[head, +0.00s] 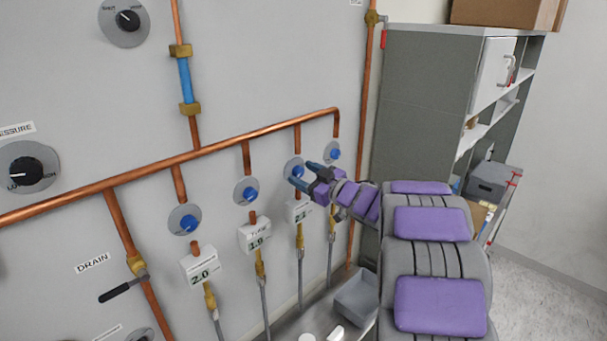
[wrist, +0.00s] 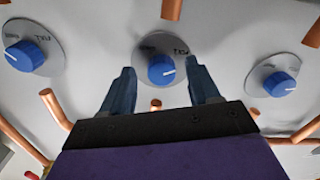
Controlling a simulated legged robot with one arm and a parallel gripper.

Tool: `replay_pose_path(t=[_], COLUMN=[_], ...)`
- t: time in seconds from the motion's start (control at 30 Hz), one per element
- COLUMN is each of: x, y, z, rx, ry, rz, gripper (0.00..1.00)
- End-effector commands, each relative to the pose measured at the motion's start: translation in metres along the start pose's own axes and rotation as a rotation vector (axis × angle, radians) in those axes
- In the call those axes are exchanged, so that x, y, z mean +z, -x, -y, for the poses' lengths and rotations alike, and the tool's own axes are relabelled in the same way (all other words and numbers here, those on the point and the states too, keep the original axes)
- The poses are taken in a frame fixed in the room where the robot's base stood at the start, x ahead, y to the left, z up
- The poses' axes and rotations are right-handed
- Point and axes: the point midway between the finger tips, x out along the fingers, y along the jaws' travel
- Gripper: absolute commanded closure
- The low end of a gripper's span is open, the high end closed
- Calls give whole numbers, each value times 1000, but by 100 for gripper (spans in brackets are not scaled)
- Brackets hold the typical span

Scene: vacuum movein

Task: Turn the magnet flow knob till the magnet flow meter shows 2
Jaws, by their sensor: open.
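Several blue knobs on round grey plates sit in a row under a copper pipe. My gripper (head: 304,174) is open in front of the third knob from the left (head: 297,171). In the wrist view this knob (wrist: 161,69) shows between the two fingertips, which look apart from it; contact cannot be told. Its white mark points to the right. The white meter (head: 299,212) under it is partly hidden by my gripper, and its digits are too small to read surely. No label that I can read names the magnet flow knob.
Neighbouring knobs (wrist: 25,55) and (wrist: 279,84) flank the middle one in the wrist view. The leftmost meter (head: 200,268) reads 2.0. Copper pipes (head: 170,163) stand out from the panel. A grey bin (head: 357,299) lies below, and a shelf unit (head: 425,100) stands to the right.

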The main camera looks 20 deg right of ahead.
Motion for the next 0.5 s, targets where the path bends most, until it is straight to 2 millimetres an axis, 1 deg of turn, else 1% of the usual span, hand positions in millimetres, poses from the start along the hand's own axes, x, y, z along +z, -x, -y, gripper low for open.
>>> replay_pose_path(t=[0.1,0.37,0.4,0.5], x=[-1,-1,-1,-1], y=[-6,-7,-7,-7], z=[0,0,0,0], rx=[-1,-1,-1,-1], ry=[1,1,1,1], rz=[-2,-2,-2,-2], gripper=[39,39,40,49])
